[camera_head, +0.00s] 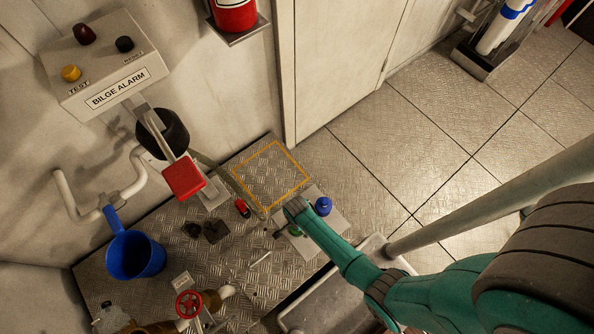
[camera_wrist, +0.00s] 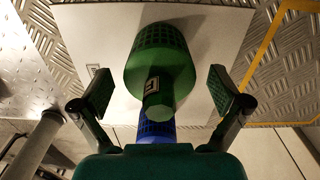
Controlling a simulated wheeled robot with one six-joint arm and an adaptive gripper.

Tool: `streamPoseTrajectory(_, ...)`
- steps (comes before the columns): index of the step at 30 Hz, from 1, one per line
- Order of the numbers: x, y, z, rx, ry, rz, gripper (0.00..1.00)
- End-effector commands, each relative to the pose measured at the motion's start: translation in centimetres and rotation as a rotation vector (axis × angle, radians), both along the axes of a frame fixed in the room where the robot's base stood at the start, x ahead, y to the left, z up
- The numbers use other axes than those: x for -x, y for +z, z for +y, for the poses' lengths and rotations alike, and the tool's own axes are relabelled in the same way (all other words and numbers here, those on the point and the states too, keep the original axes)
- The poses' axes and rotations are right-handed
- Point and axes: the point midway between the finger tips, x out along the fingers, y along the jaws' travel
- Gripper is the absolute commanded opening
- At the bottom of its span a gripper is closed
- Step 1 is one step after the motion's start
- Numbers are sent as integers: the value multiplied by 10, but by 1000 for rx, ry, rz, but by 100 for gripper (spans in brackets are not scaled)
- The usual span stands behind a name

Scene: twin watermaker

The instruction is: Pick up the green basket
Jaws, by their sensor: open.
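The green basket (camera_wrist: 160,58) is a mesh-sided cylinder with a narrower solid green end (camera_wrist: 160,98) pointing toward my gripper. It lies on or stands over a pale flat plate (camera_wrist: 215,35). My gripper (camera_wrist: 162,92) is open, with one finger on each side of the narrow end and a visible gap on both sides. In the head view only a small green part of the basket (camera_head: 295,231) shows beside my gripper, and the rest is hidden. A blue basket (camera_head: 323,206) stands close by, and its blue mesh also shows below the green one in the wrist view (camera_wrist: 157,132).
An orange outlined square (camera_head: 272,176) marks the metal tread plate behind. A red-and-black item (camera_head: 242,208), dark lumps (camera_head: 215,230), a blue jug (camera_head: 135,256) and a red valve wheel (camera_head: 188,304) are to the left. Tiled floor (camera_head: 440,130) is open at right.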

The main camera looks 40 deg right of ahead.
Motion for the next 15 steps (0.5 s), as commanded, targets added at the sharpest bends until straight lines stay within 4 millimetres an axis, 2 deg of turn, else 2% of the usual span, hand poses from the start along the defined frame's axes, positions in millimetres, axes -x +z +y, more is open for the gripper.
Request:
streamPoseTrajectory(8,0,-4,0,0,0,-1,99)
streamPoseTrajectory(9,0,-4,0,0,0,-1,96)
streamPoseTrajectory(15,0,-4,0,0,0,0,46)
